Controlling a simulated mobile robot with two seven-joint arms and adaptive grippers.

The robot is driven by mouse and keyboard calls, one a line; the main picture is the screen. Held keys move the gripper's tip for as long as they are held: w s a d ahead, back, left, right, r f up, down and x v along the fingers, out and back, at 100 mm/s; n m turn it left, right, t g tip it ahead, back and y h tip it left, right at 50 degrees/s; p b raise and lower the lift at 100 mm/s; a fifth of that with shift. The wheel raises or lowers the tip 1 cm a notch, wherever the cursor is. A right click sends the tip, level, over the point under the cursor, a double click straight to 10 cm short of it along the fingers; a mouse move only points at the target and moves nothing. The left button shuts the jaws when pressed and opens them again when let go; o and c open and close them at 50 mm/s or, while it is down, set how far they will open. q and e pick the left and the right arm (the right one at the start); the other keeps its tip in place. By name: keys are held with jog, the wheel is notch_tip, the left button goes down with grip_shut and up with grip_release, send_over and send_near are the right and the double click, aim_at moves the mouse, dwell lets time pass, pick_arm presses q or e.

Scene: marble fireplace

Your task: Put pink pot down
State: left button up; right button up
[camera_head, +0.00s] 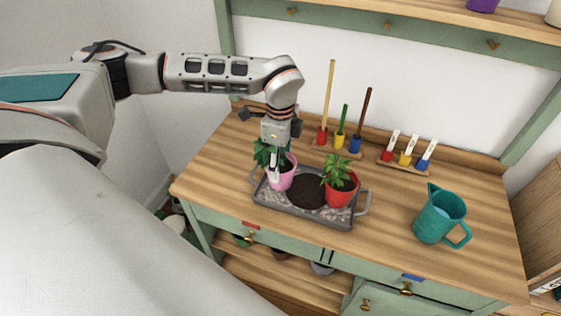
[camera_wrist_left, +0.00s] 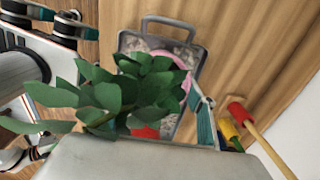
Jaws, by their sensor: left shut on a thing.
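The pink pot (camera_head: 284,179), with a leafy green plant, is upright at the left end of the grey tray (camera_head: 297,211). My left gripper (camera_head: 274,163) comes down from above and is shut on the pink pot's wall. I cannot tell whether the pot's base touches the tray, as its lower part is partly hidden behind the tray's rim. In the left wrist view, leaves cover much of the pot, and a pink edge (camera_wrist_left: 186,86) shows beside them, with the tray handle (camera_wrist_left: 168,20) beyond. My right gripper is not in view.
A red pot (camera_head: 342,192) with a plant stands at the tray's right end, with a dark soil patch (camera_head: 307,191) between. A teal pitcher (camera_head: 441,215) stands right. Tool holders (camera_head: 338,150) and labelled markers (camera_head: 406,160) line the back. The left tabletop is clear.

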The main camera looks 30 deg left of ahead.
aim_at(281, 168)
pick_arm(q)
jog(key=shift+f, duration=0.2)
jog(key=o, duration=1.8)
jog(key=shift+o, duration=0.2)
jog(key=shift+r, duration=0.15)
notch_tip(281, 168, up, 12)
jog(key=shift+s+d, duration=0.1)
